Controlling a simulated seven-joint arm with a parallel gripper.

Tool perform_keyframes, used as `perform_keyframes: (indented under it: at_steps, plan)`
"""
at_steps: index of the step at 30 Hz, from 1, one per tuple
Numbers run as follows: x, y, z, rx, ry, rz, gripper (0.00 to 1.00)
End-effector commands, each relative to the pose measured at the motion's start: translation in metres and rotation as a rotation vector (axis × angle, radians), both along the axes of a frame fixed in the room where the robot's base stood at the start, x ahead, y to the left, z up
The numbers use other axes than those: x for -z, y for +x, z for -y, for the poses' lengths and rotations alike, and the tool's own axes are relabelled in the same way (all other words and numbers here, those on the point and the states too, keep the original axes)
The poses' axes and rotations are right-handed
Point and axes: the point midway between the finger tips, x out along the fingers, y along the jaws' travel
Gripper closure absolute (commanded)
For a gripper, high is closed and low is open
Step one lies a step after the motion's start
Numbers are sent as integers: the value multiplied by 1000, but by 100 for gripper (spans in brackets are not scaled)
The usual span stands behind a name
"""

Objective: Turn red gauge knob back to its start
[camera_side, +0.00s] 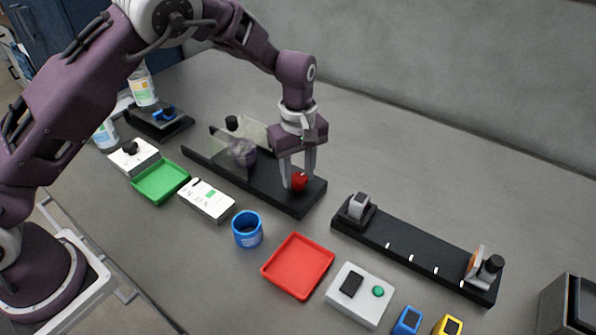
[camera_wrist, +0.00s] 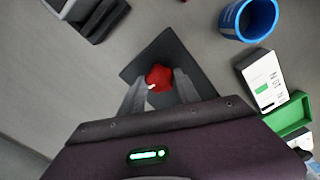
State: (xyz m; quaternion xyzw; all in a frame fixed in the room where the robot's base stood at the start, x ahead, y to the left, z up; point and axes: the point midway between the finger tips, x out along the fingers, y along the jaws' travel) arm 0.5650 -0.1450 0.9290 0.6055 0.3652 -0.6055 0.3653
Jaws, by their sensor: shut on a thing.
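The red gauge knob (camera_side: 299,181) sits near the right end of a long black base (camera_side: 308,204). In the wrist view the red knob (camera_wrist: 159,77) is between my two fingers on the dark base (camera_wrist: 170,52). A small white mark shows at its lower left edge. My gripper (camera_side: 297,183) points down over the base and is shut on the knob, one finger on each side. In the wrist view the fingertips (camera_wrist: 160,86) flank the knob. The knob's scale and start mark cannot be made out.
A clear upright panel (camera_side: 238,150) stands on the base to the left. A second black rail (camera_side: 405,246) with white marks lies to the right. A blue cup (camera_side: 247,230), red tray (camera_side: 298,265), green tray (camera_side: 161,182) and white button box (camera_side: 360,293) stand in front.

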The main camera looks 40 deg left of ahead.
Motion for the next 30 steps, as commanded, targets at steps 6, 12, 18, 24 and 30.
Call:
perform_keyframes:
  at_steps: [6,12,18,24,30]
  plan:
    - [0,0,0,-76,0,1,100]
    - [0,0,0,-105,0,1,100]
    - [0,0,0,-110,0,1,100]
    - [0,0,0,-109,0,1,100]
    - [0,0,0,-108,0,0,40]
